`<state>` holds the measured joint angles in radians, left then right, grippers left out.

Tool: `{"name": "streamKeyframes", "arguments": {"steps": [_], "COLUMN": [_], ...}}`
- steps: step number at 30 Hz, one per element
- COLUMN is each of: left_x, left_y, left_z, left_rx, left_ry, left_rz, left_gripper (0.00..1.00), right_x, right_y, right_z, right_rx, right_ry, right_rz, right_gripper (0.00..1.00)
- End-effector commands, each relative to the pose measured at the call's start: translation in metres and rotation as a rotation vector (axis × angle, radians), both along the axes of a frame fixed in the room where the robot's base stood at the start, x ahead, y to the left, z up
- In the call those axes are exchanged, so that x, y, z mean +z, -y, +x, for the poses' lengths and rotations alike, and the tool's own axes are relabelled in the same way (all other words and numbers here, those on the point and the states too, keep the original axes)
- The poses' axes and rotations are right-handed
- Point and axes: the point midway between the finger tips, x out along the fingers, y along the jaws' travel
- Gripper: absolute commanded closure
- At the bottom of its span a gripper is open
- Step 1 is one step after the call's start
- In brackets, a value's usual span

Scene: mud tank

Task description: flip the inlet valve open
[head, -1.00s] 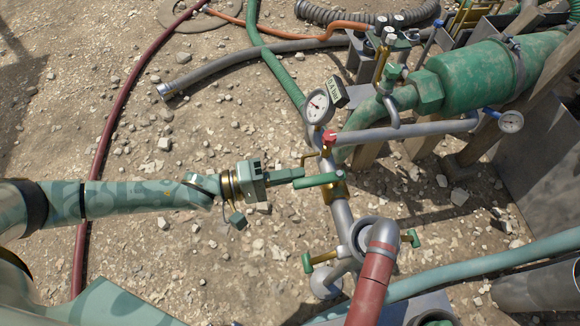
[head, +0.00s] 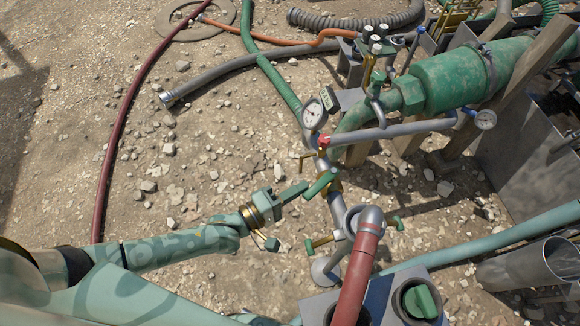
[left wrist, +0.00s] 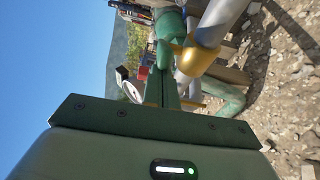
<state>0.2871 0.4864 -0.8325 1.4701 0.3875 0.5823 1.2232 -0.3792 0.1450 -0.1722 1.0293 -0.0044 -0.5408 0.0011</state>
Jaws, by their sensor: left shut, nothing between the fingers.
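A green lever handle (head: 320,184) sits on a brass valve body (head: 334,186) on the grey standpipe, and I take it as the inlet valve. The lever slants across the pipe, its left end lower in the head view. My left gripper (head: 298,191) is shut and empty, its fingertips right beside the lever's left end. I cannot tell whether they touch. In the left wrist view the shut green fingers (left wrist: 166,88) point at the pipework, with brass and grey pipe (left wrist: 214,25) close beyond. The lever is hard to make out there. My right gripper is not in view.
A pressure gauge (head: 313,115) and red-handled valve (head: 323,142) stand just above the lever. A small green-ended valve handle (head: 312,245) sticks out below my gripper. A red pipe (head: 356,277) rises nearby.

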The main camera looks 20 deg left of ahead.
Motion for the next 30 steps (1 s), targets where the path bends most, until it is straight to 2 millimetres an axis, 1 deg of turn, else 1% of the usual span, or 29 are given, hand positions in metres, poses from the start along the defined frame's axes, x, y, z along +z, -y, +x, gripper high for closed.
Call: {"name": "streamKeyframes", "arguments": {"steps": [1, 3, 7, 18, 24, 30], "left_x": [0.005, 0.005, 0.003, 0.001, 0.0, 0.0], "left_y": [0.005, 0.01, 0.019, 0.044, 0.052, 0.056], "left_z": [-0.004, -0.008, -0.013, -0.023, -0.024, -0.025], "left_rx": [0.041, 0.102, 0.101, 0.098, 0.098, 0.098], "left_ry": [-0.001, -0.002, 0.002, 0.0, 0.001, 0.001], "left_rz": [-0.008, -0.007, 0.0, -0.002, 0.0, 0.0], "left_gripper": [1.0, 1.0, 1.0, 1.0, 1.0, 1.0], "right_x": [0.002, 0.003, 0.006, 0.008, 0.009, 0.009], "right_y": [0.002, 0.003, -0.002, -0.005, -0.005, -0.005], "right_z": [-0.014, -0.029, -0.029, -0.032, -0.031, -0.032], "right_rx": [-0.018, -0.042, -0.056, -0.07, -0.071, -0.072], "right_ry": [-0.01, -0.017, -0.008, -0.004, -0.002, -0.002], "right_rz": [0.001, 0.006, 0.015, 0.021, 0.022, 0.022], "right_gripper": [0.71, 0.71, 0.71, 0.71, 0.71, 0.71]}}
